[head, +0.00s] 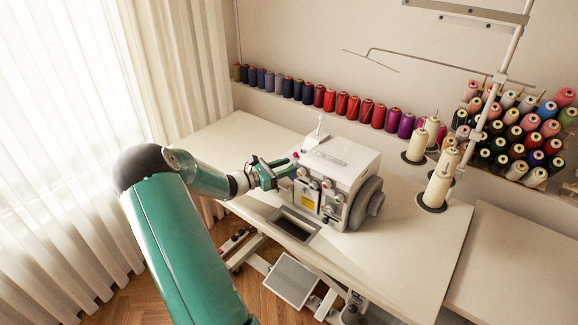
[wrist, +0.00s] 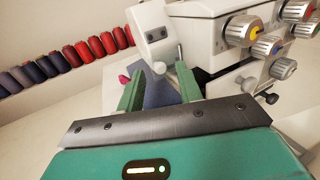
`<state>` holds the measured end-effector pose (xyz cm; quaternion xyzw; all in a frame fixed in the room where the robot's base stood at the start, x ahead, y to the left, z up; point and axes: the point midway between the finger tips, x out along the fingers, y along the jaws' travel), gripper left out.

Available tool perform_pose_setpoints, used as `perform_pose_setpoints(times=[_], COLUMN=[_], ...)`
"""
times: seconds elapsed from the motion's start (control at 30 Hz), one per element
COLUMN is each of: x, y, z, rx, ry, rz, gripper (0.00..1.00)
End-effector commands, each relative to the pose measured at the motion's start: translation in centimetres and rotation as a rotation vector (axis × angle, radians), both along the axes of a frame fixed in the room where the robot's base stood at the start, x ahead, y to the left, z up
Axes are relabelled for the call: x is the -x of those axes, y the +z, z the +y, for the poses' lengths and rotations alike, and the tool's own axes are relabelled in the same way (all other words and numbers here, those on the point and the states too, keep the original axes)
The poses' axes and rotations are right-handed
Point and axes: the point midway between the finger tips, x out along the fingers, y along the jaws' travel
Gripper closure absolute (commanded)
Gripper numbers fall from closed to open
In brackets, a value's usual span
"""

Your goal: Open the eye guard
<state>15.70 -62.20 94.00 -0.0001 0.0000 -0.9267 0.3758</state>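The white sewing machine (head: 342,170) stands on the table. In the wrist view its white head (wrist: 152,35) is just beyond my fingers, and its dials are at the upper right. A flat blue-grey piece (wrist: 160,93), which may be the eye guard, shows between my fingers below the head. My gripper (head: 283,172) is at the machine's left side. In the wrist view its two green fingers (wrist: 158,80) are spread apart, with the right fingertip close to the machine head. I cannot tell whether either finger touches the blue-grey piece.
The white table (head: 400,255) has a rectangular opening in front of the machine. Cream thread cones (head: 440,180) stand on the right. A row of coloured spools (head: 330,100) lines the back ledge. The table's left part is clear.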

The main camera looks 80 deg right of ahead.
Motion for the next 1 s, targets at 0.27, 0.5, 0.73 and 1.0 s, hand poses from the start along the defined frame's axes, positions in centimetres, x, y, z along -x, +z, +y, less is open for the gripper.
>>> perform_pose_setpoints(times=[0.27, 0.5, 0.73, 1.0], x=[1.08, 1.05, 1.04, 1.03], y=[0.00, 0.00, 0.00, 0.02], z=[-1.06, -1.03, -1.01, -0.66], rx=[0.000, 0.000, 0.000, -0.001], ry=[0.000, 0.000, 0.000, 0.044], rz=[0.000, 0.000, 0.000, 0.001], gripper=[0.64, 0.78, 1.00, 1.00])
